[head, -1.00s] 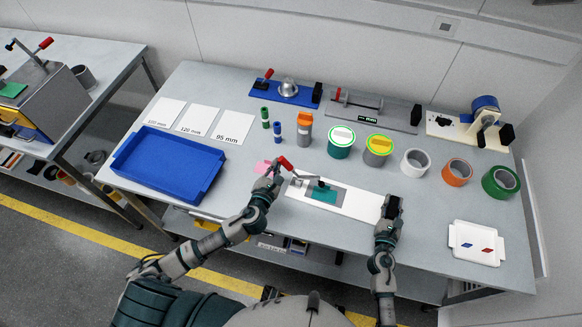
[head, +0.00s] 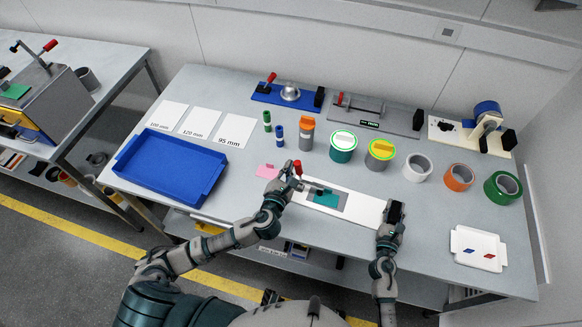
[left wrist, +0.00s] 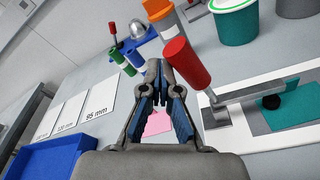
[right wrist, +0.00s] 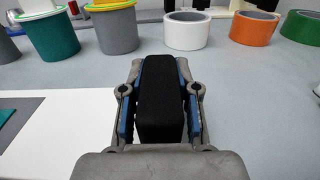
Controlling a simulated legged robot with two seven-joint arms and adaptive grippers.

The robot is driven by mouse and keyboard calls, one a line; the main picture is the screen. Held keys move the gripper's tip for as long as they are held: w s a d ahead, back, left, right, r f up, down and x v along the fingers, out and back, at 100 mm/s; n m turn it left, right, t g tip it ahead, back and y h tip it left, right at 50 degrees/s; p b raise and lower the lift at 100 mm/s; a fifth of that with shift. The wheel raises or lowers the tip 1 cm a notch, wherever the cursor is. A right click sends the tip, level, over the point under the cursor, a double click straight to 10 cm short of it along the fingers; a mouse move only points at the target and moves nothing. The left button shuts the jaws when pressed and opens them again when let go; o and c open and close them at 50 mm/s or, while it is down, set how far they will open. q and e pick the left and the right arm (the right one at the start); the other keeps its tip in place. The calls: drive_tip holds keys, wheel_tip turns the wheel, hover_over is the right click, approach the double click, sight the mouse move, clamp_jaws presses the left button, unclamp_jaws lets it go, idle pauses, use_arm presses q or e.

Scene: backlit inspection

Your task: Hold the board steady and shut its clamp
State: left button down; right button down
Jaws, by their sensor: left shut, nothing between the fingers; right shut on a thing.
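The white base board (head: 362,208) lies on the table with a grey pad and a teal piece (head: 326,198) on it. Its clamp has a red handle (head: 297,168), standing nearly upright at the left end. My left gripper (head: 286,176) is shut and empty, beside the handle's left; contact is unclear. My right gripper (right wrist: 160,85) is shut on the black block (right wrist: 165,110) at the board's right end.
A blue tray (head: 148,177) and a pink note (head: 266,170) lie to the left. Canisters (head: 343,146) and tape rolls (head: 417,167) stand behind the board. A white tray (head: 461,242) lies at right. Other fixtures (head: 372,125) line the back.

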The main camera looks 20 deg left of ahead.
use_arm(q)
drive_tip(key=shift+s+d, duration=0.1)
drive_tip(key=shift+d, duration=0.25)
use_arm(e)
drive_tip(key=shift+s+a+f, duration=0.1)
drive_tip(key=shift+a+f, duration=0.15)
drive_tip(key=shift+d, duration=0.1)
drive_tip(key=shift+d+r, duration=0.1)
use_arm(q)
drive_tip(key=s, duration=0.9)
drive_tip(key=shift+s, duration=0.4)
drive_tip(key=shift+r, duration=0.1)
use_arm(e)
drive_tip(key=c, duration=0.8)
unclamp_jaws()
drive_tip(key=shift+o, duration=0.2)
